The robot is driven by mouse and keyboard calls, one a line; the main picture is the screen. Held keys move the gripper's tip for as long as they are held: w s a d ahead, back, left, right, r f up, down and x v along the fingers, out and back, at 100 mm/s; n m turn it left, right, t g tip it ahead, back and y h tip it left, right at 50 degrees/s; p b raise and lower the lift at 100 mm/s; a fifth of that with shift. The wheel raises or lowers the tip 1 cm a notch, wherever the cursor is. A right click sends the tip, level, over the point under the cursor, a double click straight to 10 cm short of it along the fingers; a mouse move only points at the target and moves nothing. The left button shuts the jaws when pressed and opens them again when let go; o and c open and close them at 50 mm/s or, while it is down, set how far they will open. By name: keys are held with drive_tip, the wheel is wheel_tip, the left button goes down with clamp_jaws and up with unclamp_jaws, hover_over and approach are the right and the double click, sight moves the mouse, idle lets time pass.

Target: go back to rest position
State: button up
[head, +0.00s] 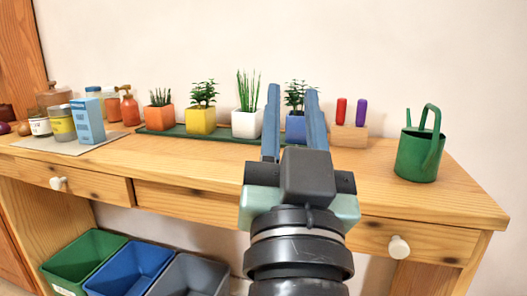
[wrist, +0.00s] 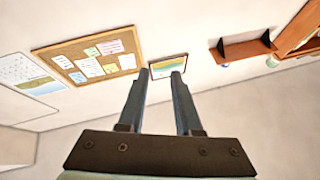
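My gripper (head: 292,105) is raised in front of the wooden workbench (head: 400,205) in the head view, its fingers pointing up. The two blue-grey fingers stand apart with nothing between them that they hold. The blue pot plant (head: 295,97) shows behind and between them. The wrist view also shows the gripper (wrist: 159,85) open and empty, facing the upper wall.
A green tray (head: 215,136) with potted plants stands along the bench's back. A wooden block (head: 348,136) with two handles and a green watering can (head: 418,155) are at right. Bottles and boxes (head: 88,120) are at left. Bins (head: 130,268) sit below.

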drive_tip(key=s+a+r+n+t+y+p, duration=0.1)
drive_tip(key=s+a+r+n+t+p, duration=0.2)
drive_tip(key=s+r, duration=0.7)
wheel_tip(320, 180, up, 38)
drive_tip(key=w+p, duration=0.2)
drive_tip(key=p, duration=3.4)
drive_tip(key=shift+w+r+m, duration=0.2)
drive_tip(key=shift+w+m, duration=0.1)
